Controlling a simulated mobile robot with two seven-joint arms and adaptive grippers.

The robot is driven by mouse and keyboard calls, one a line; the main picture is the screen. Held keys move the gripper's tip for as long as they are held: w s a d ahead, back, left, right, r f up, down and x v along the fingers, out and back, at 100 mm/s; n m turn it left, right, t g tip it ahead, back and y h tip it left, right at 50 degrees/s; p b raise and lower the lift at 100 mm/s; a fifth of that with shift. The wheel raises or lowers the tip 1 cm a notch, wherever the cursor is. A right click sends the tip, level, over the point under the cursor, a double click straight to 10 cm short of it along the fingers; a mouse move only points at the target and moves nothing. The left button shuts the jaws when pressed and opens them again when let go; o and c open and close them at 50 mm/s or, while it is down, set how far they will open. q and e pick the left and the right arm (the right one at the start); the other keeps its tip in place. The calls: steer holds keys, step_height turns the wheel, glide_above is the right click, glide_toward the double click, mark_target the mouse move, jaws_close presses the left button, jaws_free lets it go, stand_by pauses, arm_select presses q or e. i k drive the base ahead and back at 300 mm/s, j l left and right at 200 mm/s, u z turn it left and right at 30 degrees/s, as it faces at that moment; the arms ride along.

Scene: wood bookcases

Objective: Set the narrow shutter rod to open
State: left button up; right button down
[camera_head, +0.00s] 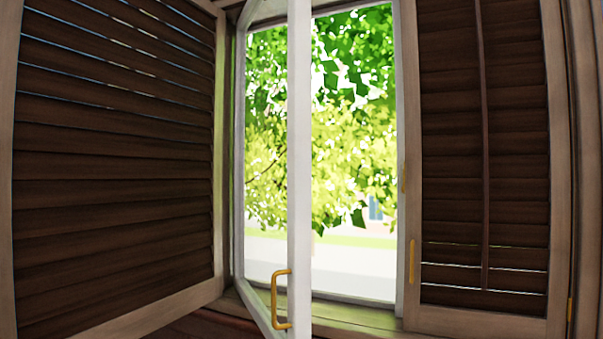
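The narrow shutter rod (484,150) is a thin dark vertical strip on the front of the right shutter (559,200), right of the middle. It runs from the top edge of the picture down almost to the shutter's bottom rail. The slats (450,190) behind it look mostly closed, with thin bright gaps between the lowest ones. The left shutter (218,180) is swung inward at an angle. Its slats (110,170) show thin gaps near the top, and no rod shows on its face. Neither of my grippers is in view.
A white window sash (299,160) with a brass handle (275,300) stands open inward between the shutters. A wooden sill (350,317) runs below. The right shutter has a small brass pull (411,263) on its left edge. Trees (350,130) show outside.

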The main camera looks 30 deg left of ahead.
mark_target(484, 124)
steer(key=i+l+u, duration=0.15)
steer(key=i+l, duration=0.15)
steer(key=i+l+u, duration=0.15)
steer(key=i+l, duration=0.15)
steer(key=l, duration=0.15)
steer(key=i+l+u, duration=0.15)
steer(key=l, duration=0.25)
steer(key=i+l+u, duration=0.15)
steer(key=i+l, duration=0.2)
steer(key=l, duration=0.1)
